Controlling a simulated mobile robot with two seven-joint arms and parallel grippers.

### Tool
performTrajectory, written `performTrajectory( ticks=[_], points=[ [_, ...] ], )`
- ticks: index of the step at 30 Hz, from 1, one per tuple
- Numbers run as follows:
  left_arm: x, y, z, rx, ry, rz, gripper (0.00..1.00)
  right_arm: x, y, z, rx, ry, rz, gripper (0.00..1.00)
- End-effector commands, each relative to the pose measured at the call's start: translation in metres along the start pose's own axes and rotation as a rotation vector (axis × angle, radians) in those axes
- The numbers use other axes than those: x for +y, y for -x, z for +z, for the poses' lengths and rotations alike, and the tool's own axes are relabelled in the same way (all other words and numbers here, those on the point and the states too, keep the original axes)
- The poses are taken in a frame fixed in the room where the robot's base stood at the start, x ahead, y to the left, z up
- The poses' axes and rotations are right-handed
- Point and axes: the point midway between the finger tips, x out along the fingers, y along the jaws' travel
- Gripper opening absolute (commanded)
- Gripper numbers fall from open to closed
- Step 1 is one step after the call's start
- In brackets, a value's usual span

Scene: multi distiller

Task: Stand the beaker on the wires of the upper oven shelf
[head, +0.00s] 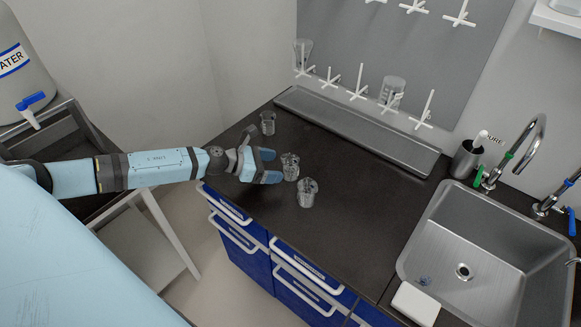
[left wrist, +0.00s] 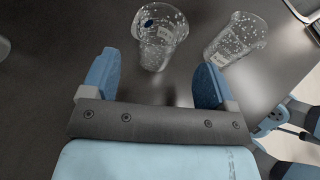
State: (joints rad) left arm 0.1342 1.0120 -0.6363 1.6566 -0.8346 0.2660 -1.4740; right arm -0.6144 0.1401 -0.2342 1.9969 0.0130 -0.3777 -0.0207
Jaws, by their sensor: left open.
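Three clear glass beakers stand on the dark counter in the head view. The middle beaker (head: 290,167) is right at the tips of my left gripper (head: 270,166). In the left wrist view that beaker (left wrist: 158,38) stands upright just ahead of the gap between the two blue fingers of my left gripper (left wrist: 155,78). The gripper is open and holds nothing. A second beaker (head: 307,193) stands nearer the counter's front edge; it also shows at the right in the left wrist view (left wrist: 235,40). A third beaker (head: 268,122) stands farther back. No oven or shelf is in view. My right gripper is not in view.
A drying rack (head: 365,50) with white pegs holds glassware above a long grey tray (head: 360,130). A steel sink (head: 490,260) with taps is at the right. A water container (head: 22,70) is at the left. The counter's middle (head: 365,205) is clear.

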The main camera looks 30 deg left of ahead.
Motion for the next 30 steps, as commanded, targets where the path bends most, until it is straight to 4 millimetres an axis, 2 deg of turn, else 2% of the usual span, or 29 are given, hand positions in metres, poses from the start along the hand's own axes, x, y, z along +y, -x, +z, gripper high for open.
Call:
performTrajectory(
  ticks=[5, 12, 15, 23, 30],
  points=[
    [0.001, -0.01, 0.001, -0.001, 0.0, 0.0, 0.8, 0.0, 0.002, -0.002, -0.003, 0.0, 0.0, 0.41],
    [0.003, -0.045, 0.0, -0.001, 0.0, 0.001, 0.8, -0.001, 0.007, -0.009, -0.007, 0.0, 0.0, 0.41],
    [0.003, -0.054, -0.001, 0.0, -0.001, 0.0, 0.8, -0.001, 0.008, -0.01, -0.007, 0.0, -0.001, 0.41],
    [0.003, -0.057, -0.003, 0.001, -0.001, 0.0, 0.8, -0.001, 0.008, -0.01, -0.005, 0.0, -0.001, 0.41],
    [0.003, -0.056, -0.003, 0.001, -0.001, 0.0, 0.28, -0.001, 0.008, -0.011, -0.002, 0.0, -0.001, 0.41]
  ],
)
